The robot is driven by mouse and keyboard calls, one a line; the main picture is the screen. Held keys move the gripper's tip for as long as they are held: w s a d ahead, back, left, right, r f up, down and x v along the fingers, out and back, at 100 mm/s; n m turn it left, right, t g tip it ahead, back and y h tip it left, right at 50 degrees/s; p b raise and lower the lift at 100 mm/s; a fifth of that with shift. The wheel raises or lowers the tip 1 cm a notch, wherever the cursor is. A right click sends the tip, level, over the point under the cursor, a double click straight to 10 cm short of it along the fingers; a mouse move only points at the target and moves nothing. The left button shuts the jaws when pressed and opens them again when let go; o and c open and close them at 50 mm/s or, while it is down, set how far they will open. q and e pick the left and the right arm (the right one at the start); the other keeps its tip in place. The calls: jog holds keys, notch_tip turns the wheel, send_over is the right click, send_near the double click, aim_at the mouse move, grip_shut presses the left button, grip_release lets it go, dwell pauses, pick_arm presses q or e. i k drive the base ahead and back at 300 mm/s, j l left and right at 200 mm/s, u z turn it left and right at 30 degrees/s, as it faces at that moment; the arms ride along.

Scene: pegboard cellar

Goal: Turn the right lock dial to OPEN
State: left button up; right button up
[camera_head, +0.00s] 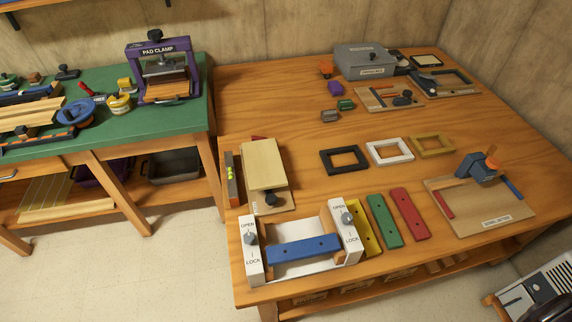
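A white fixture (292,276) stands at the front left corner of the wooden table, with an upright white panel on each side. The right panel (354,252) bears the right lock dial (347,218), a grey knob with OPEN printed above it and LOCK below. The left panel carries a similar left dial (250,238) with the same words. The dials are too small to tell which word each points at. A blue bar (303,250) with dark holes lies across the fixture between the panels. Neither gripper is in view.
Yellow (363,230), green (384,222) and red (410,214) bars lie right of the fixture. A wooden block (263,165) stands behind it. Black, white and yellow frames lie mid-table. A board with a blue tool (478,168) is at right. The table's centre back is mostly clear.

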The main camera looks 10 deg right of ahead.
aim_at(346, 218)
jog(key=z, duration=0.95)
